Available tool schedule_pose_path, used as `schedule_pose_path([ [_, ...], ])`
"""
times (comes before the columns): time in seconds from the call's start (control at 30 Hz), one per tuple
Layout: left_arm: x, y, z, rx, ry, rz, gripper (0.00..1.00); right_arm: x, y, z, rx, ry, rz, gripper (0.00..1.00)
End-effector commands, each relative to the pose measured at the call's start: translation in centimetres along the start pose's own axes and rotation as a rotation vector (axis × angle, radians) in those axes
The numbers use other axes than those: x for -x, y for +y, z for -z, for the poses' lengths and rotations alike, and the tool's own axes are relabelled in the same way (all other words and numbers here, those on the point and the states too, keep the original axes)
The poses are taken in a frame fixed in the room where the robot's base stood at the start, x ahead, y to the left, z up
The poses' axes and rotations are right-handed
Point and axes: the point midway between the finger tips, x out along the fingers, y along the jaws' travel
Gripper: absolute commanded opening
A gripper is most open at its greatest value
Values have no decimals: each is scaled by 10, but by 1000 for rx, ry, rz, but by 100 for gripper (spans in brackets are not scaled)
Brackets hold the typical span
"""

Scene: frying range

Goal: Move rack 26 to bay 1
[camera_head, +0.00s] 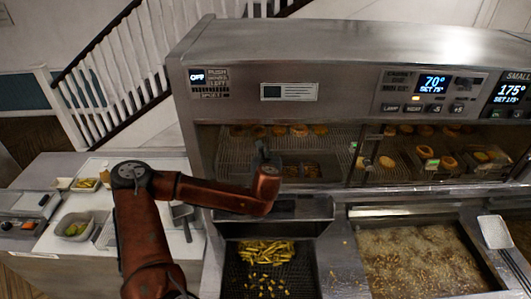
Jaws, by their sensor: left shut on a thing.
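My left arm rises from the bottom and bends right to the front of the heated cabinet. My left gripper (263,153) is at the cabinet's left opening, small and dark. It is shut on what looks like the edge of a dark rack (301,171) with brown food; the grip itself is mostly hidden. Other wire racks with golden rings show on the upper shelf (300,130) and in the right bay (447,162). I cannot read any rack or bay number. My right gripper is out of view.
Below the cabinet are a fry basin (262,252) with cut fries and a bubbling oil vat (420,255). A side counter (40,240) with food tubs stands at left. A post divides the cabinet front.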

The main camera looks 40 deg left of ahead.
Motion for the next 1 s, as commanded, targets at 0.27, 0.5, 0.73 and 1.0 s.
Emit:
schedule_pose_path([
  [0.27,-1,0,2,1,-1,1,12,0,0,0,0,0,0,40],
  [0.5,-1,0,2,1,-1,1,24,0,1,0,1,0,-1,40],
  [0.73,0,0,0,1,-2,1,24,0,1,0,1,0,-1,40],
  [1.0,28,-1,-8,0,-1,5,24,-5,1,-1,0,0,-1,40],
])
